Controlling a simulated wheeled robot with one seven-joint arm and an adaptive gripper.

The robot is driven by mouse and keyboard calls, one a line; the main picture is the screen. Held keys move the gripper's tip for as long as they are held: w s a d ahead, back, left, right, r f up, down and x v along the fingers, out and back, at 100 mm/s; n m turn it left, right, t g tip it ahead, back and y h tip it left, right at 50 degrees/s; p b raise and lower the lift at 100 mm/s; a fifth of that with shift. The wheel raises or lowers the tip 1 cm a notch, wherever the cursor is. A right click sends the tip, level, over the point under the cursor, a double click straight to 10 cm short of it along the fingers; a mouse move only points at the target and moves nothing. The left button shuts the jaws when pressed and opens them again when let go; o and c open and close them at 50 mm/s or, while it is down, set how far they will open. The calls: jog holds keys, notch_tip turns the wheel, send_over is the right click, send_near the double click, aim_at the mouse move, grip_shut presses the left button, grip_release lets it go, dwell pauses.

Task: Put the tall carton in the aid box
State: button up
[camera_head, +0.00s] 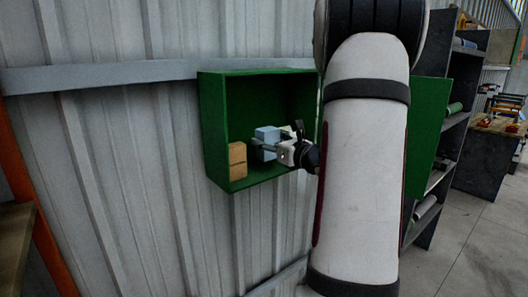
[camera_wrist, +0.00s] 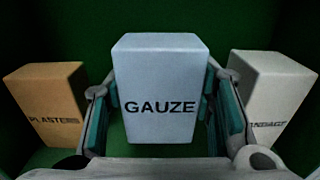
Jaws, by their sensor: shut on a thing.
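The green aid box (camera_head: 214,120) hangs open on the wall. A pale blue carton marked GAUZE (camera_wrist: 160,75) stands upright between the fingers of my gripper (camera_head: 266,146), which is shut on it inside the box; this carton (camera_head: 267,133) also shows in the head view. In the wrist view, a tan carton marked PLASTERS (camera_wrist: 48,92) is left of it and a whitish carton, its label partly covered and ending in "NDAGE" (camera_wrist: 272,88), is right of it. The gauze carton's base is hidden, so I cannot tell whether it touches the box floor.
The tan carton (camera_head: 237,160) is at the box's left front in the head view. A green door panel (camera_head: 430,125) is right of my arm, before a grey shelf (camera_head: 458,110). My arm covers the box's right edge. The corrugated wall (camera_head: 120,170) is clear below left.

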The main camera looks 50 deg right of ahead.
aim_at(265, 151)
jog(key=shift+w, duration=0.3)
jog(key=f, duration=0.1)
jog(key=w+f, duration=0.1)
jog(key=shift+f, duration=0.8)
jog(key=shift+f, duration=0.2)
jog(key=o, duration=1.3)
jog(key=shift+c, duration=0.2)
jog(key=shift+r, duration=0.15)
jog(key=shift+s, duration=0.25)
jog(key=v, duration=1.1)
jog(key=shift+s+a+b, duration=0.15)
jog(key=shift+s+b, duration=0.15)
jog(key=shift+b, duration=0.05)
